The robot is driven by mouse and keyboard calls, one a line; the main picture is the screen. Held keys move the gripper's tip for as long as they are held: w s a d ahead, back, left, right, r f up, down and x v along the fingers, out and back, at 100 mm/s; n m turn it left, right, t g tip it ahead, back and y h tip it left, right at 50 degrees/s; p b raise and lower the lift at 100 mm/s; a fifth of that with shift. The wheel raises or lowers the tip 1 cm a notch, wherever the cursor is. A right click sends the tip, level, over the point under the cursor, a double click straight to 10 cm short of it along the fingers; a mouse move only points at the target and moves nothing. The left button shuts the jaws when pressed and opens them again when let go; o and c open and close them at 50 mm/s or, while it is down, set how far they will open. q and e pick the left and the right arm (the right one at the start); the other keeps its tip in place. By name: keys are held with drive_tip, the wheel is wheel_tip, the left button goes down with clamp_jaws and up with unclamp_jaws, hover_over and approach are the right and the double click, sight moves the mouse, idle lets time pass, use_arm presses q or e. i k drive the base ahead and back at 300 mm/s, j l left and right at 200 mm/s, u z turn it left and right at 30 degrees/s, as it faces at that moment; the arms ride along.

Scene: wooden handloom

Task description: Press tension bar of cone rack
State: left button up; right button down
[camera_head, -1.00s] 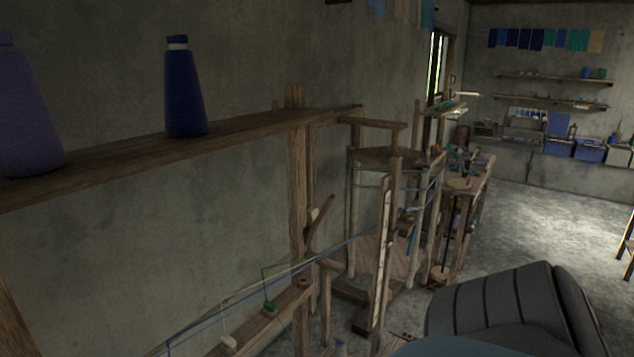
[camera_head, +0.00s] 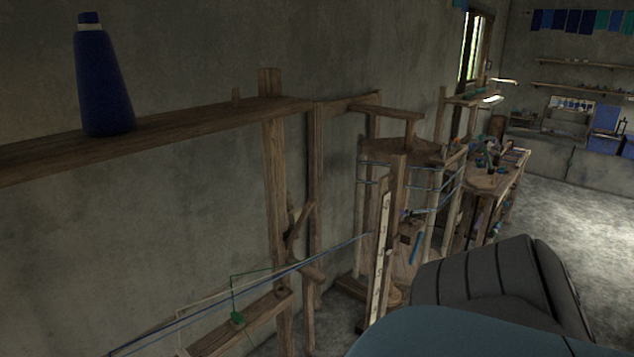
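The wooden cone rack (camera_head: 168,127) stands against the wall on the left, its upper shelf running toward the middle. A dark blue yarn cone (camera_head: 101,85) stands upright on that shelf. A lower rail (camera_head: 243,323) carries a green piece (camera_head: 237,319) with thread rising from it. A short tilted wooden piece (camera_head: 299,229) sits on the rack's post; I cannot tell if it is the tension bar. Blue and pale threads (camera_head: 290,268) run from the lower left to a slotted upright board (camera_head: 381,255). Neither gripper is in view.
A wooden frame wound with blue yarn (camera_head: 425,205) stands past the rack. A cluttered wooden table (camera_head: 495,178) is behind it. A dark grey ribbed shape (camera_head: 490,290) and a blue-grey rounded surface (camera_head: 455,335) fill the lower right. Open floor (camera_head: 575,215) lies at the right.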

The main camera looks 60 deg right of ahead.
sight(308, 206)
drive_tip(key=k+l, duration=0.1)
drive_tip(key=l, duration=0.3)
drive_tip(key=k+l, duration=0.15)
drive_tip(key=l, duration=0.2)
drive_tip(key=k+l, duration=0.1)
drive_tip(key=l, duration=0.3)
drive_tip(key=k+l, duration=0.15)
drive_tip(key=l, duration=0.25)
drive_tip(key=k+l, duration=0.1)
drive_tip(key=l, duration=0.25)
drive_tip(key=u, duration=0.05)
